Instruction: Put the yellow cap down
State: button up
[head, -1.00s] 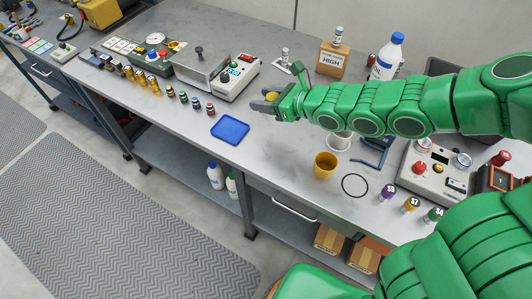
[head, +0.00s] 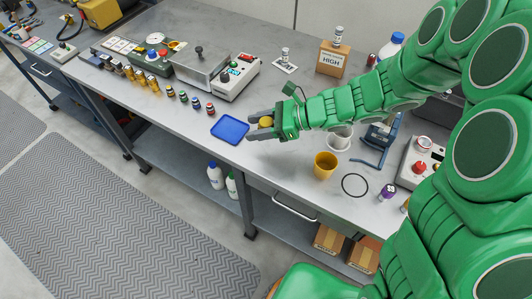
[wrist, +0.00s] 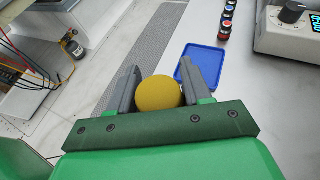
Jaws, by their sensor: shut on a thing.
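The yellow cap (head: 266,122) is held between the fingers of my gripper (head: 262,127). In the wrist view the cap (wrist: 160,94) looks round and sits between the two grey fingers (wrist: 160,90). My gripper is shut on it, over the bench just right of a blue tray (head: 230,130). The tray is empty and also shows in the wrist view (wrist: 204,62), ahead and to the right of the cap. The cap's height above the bench is hard to tell.
Several small capped vials (head: 183,97) stand left of the tray. A grey control box (head: 237,78) is behind it. A yellow cup (head: 325,165), a white cup (head: 339,138) and a black ring (head: 355,185) are to the right.

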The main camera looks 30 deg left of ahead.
aim_at(258, 154)
jog(key=shift+n, duration=0.3)
jog(key=shift+s+d+f, duration=0.1)
jog(key=shift+s+f, duration=0.05)
jog(key=shift+f, duration=1.25)
jog(key=shift+s+d+f, duration=0.1)
jog(key=shift+s+f, duration=0.1)
jog(key=shift+f, duration=1.25)
jog(key=shift+s+f, duration=0.15)
jog(key=shift+f, duration=1.25)
jog(key=shift+f+g, duration=0.1)
jog(key=shift+g, duration=0.2)
jog(key=o, duration=1)
jog(key=shift+w+d+r, duration=0.15)
jog(key=shift+d+r, duration=0.1)
jog(key=v, duration=1.1)
jog(key=shift+w+d+r, duration=0.1)
jog(key=shift+w+r, duration=0.05)
jog(key=shift+r, duration=0.05)
